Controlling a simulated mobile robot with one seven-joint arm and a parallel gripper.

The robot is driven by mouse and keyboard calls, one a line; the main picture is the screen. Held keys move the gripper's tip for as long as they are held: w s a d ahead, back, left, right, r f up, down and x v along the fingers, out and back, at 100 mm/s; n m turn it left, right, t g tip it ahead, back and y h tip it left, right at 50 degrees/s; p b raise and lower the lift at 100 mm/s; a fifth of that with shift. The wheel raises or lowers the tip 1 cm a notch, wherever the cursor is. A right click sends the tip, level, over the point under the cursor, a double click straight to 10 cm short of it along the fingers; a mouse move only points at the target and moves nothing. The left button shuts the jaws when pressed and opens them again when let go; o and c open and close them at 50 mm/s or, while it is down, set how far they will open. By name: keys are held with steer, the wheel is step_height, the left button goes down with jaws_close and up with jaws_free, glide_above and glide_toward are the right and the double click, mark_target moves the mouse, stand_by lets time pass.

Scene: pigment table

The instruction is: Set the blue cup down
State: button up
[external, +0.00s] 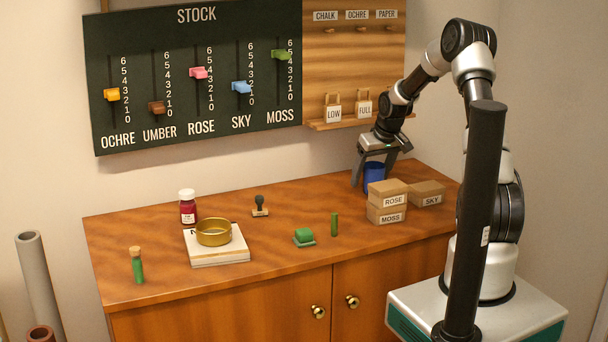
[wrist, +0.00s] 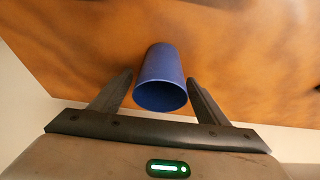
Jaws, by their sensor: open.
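The blue cup (external: 374,174) stands upright on the wooden table at the back right, just behind the stacked boxes, which hide its lower right part. My gripper (external: 376,178) reaches down over the cup from above. In the wrist view the blue cup (wrist: 161,80) sits between the two fingertips of my gripper (wrist: 160,82), with its open mouth toward the camera. The fingers are spread, one on each side of the cup. A small gap shows on the left; the right finger is very close to the cup, and I cannot tell whether it touches.
Boxes labelled ROSE (external: 388,193), MOSS (external: 386,214) and SKY (external: 427,194) stand close in front and right of the cup. A green cylinder (external: 334,224), green block (external: 304,235), stamp (external: 260,207) and brass dish (external: 213,232) lie further left. Table left of the cup is clear.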

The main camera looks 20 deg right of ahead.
mark_target(379, 177)
steer(key=p+v, duration=0.1)
steer(key=v, duration=0.9)
steer(key=shift+r, duration=0.1)
steer(key=shift+s+r+p, duration=0.3)
steer(key=shift+r, duration=0.3)
